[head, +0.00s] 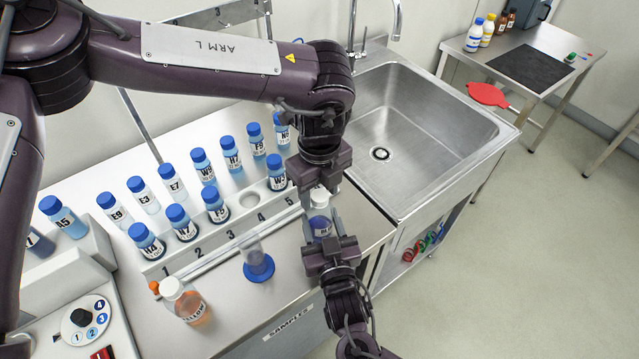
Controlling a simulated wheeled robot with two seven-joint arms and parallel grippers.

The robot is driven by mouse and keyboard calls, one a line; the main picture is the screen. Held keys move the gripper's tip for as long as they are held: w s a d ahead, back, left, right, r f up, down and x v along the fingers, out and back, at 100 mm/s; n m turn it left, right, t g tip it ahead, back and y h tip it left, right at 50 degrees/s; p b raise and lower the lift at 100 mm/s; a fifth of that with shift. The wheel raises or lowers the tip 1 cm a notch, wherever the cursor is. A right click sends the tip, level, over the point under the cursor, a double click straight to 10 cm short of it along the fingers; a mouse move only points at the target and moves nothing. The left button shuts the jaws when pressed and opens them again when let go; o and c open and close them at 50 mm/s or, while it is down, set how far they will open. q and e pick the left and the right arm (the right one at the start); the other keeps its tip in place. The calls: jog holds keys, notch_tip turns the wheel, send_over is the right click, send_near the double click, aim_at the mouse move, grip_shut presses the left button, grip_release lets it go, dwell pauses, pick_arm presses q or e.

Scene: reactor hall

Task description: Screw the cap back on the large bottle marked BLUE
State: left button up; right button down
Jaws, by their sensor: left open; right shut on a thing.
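The large bottle marked BLUE (320,226) stands upright near the front right of the bench, blue inside; its label is partly hidden. A white cap (320,197) sits at the top of its neck; I cannot tell whether it is screwed tight. My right gripper (326,238) comes from below and is shut on the bottle's body. My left gripper (320,182) points down over the cap, open, with its fingers near the cap's sides. Whether they touch it is unclear.
Behind is a rack (200,252) of blue-capped tubes. The sink (425,125) lies to the right. A selector dial (80,317) is at lower left.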

pick_arm(q)
jog(key=c, duration=1)
jog(key=m, duration=0.4)
jog(key=shift+m, duration=0.3)
jog(key=m, duration=0.8)
jog(key=shift+m, duration=0.3)
jog(key=m, duration=0.4)
jog(key=shift+m, duration=0.4)
jog(key=o, duration=1.1)
jog(key=shift+c, duration=0.2)
